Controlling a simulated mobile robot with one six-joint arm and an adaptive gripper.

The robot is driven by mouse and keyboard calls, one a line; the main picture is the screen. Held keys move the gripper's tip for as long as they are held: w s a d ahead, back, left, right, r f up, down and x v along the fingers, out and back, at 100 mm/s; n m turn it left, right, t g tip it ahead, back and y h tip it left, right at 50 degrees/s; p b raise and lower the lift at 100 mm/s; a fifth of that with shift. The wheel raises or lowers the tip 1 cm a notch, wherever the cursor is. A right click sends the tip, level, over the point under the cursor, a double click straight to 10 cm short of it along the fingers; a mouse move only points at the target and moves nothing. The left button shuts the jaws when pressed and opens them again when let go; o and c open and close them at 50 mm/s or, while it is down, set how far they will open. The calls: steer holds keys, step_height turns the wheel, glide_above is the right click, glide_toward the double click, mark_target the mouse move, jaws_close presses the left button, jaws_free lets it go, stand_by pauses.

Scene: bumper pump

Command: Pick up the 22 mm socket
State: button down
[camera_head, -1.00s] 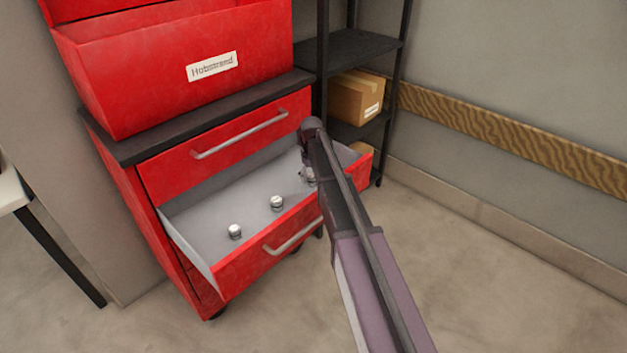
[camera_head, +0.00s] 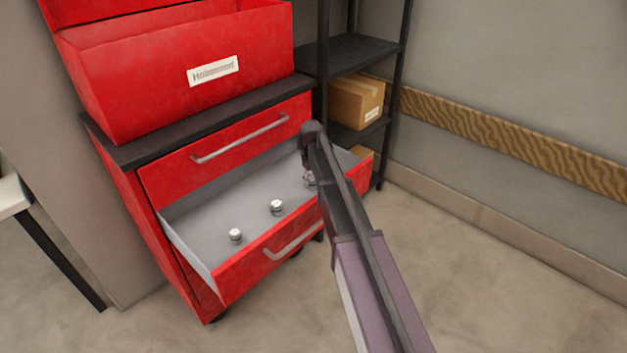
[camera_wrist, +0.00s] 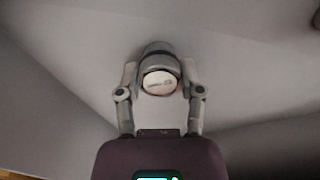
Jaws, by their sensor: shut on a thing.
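My gripper (camera_wrist: 160,72) is shut on a round metal socket (camera_wrist: 159,84), which sits between its two fingers in the wrist view. The socket has a pale end face with small dark marking that I cannot read, so its size cannot be told. In the head view, my gripper (camera_head: 309,180) is at the right part of the open red drawer (camera_head: 189,252), largely hidden behind my arm. Whether the socket touches the drawer floor cannot be told.
Two other silver sockets, a left one (camera_head: 236,235) and a middle one (camera_head: 277,207), stand in the drawer. A closed drawer (camera_head: 225,150) is above, with a red box (camera_head: 170,80) on the cabinet top. A black shelf (camera_head: 355,50) holding a cardboard box (camera_head: 356,101) stands at the right.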

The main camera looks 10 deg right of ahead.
mark_target(312, 178)
steer(key=shift+r+p, duration=4.75)
steer(key=shift+r, duration=0.1)
steer(key=shift+r, duration=0.1)
